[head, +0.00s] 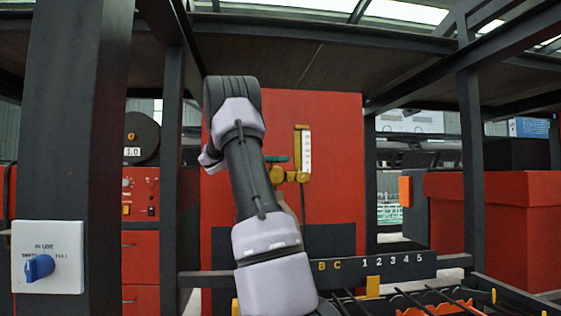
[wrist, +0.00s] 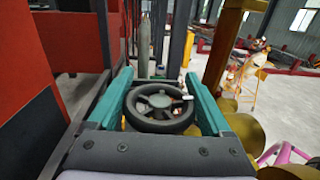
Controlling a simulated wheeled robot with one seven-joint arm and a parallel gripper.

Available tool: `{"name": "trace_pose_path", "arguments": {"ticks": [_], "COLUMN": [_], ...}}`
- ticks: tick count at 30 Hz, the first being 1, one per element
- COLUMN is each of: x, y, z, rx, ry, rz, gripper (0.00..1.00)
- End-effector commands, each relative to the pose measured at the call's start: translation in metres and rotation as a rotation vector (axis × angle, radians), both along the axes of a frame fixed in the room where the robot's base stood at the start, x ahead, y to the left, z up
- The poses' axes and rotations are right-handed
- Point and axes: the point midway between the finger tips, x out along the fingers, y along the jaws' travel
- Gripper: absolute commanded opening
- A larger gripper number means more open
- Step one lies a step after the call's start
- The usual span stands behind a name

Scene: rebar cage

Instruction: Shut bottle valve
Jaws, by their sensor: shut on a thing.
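The bottle valve's round black handwheel (wrist: 140,98) shows its spokes and a small white mark in the wrist view. My gripper (wrist: 160,82) is shut on the handwheel, with one teal finger on each side of it. In the head view, a teal part of my gripper (head: 277,158) shows beside brass fittings (head: 291,176) with an upright white scale (head: 306,151) in front of the red panel. The bottle body below the wheel is hidden, and my arm covers the handwheel in the head view.
Brass fittings (wrist: 243,132) stand close to the right finger in the wrist view, with a pink part (wrist: 287,153) at lower right. A dark post (head: 68,120) with a blue rotary switch (head: 39,267) is at left. A rail marked with letters and numbers (head: 400,265) crosses in front.

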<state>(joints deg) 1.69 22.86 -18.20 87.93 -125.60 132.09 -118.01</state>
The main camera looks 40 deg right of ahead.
Motion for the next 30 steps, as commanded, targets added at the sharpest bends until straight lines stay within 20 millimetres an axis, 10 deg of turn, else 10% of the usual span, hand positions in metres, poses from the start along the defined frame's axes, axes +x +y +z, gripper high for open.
{"name": "trace_pose_path", "arguments": {"ticks": [30], "x": [-0.008], "y": [0.017], "z": [-0.001], "rx": [-0.008], "ry": [0.002], "rz": [-0.688], "gripper": [0.28]}}
